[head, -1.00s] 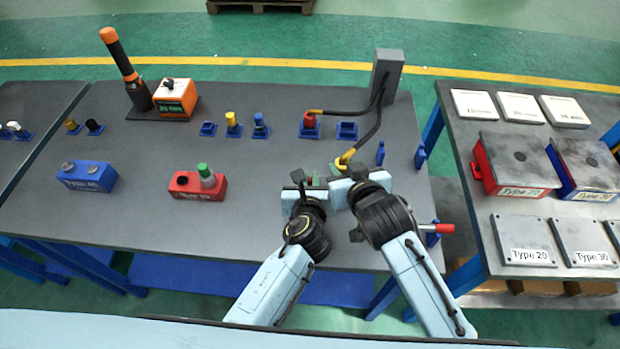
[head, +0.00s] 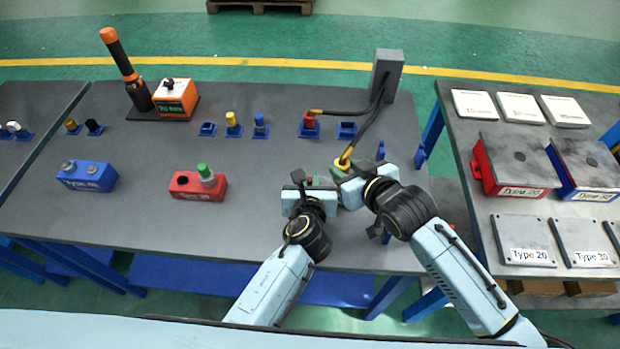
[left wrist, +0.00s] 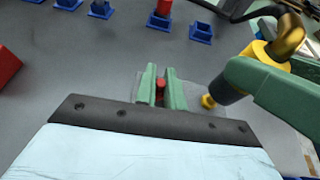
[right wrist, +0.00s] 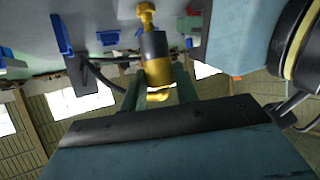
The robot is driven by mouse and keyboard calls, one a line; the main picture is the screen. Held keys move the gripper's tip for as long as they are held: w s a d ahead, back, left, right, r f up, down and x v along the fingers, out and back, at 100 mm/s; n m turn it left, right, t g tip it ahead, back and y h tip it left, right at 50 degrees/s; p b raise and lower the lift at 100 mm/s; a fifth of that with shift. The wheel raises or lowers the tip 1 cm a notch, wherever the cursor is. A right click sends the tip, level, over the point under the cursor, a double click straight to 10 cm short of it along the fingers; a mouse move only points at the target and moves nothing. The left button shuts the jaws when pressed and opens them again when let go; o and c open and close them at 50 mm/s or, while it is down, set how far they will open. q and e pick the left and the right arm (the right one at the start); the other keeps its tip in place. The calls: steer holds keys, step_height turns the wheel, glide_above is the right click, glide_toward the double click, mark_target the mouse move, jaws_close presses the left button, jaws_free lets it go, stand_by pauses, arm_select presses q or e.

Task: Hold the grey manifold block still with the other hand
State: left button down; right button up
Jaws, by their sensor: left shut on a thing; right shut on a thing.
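The grey manifold block (left wrist: 190,92) lies on the table under my left gripper and is mostly hidden in the head view. My left gripper (head: 309,182) has its green fingers shut on it, with a small red part (left wrist: 160,87) between them. My right gripper (head: 340,171) is shut on a yellow and black hose fitting (right wrist: 155,58), which also shows tilted in the left wrist view (left wrist: 228,88). The fitting's yellow tip is close to the block's right side. I cannot tell whether they touch. A black hose runs from the fitting to a grey post (head: 387,75).
A red fitting (head: 310,121) in a blue holder and an empty blue holder (head: 346,130) stand behind the grippers. A red block (head: 198,187) and a blue block (head: 87,177) are to the left. A second table (head: 510,235) with plates and boxes stands right, beyond a gap.

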steer(key=shift+f, duration=1.1)
steer(key=o, duration=1.1)
steer(key=shift+f, duration=0.1)
arm_select(q)
steer(key=shift+d, duration=0.1)
arm_select(e)
steer(key=shift+s, duration=0.15)
arm_select(q)
steer(key=shift+d+r, duration=0.1)
arm_select(e)
steer(key=shift+a+f, duration=0.1)
steer(key=shift+a, duration=0.05)
steer(key=shift+s, duration=0.1)
arm_select(q)
steer(key=shift+w, duration=0.1)
arm_select(e)
steer(key=v, duration=0.5)
arm_select(q)
steer(key=shift+a, duration=0.2)
arm_select(e)
steer(key=shift+w+v, duration=0.2)
steer(key=shift+v, duration=3.8)
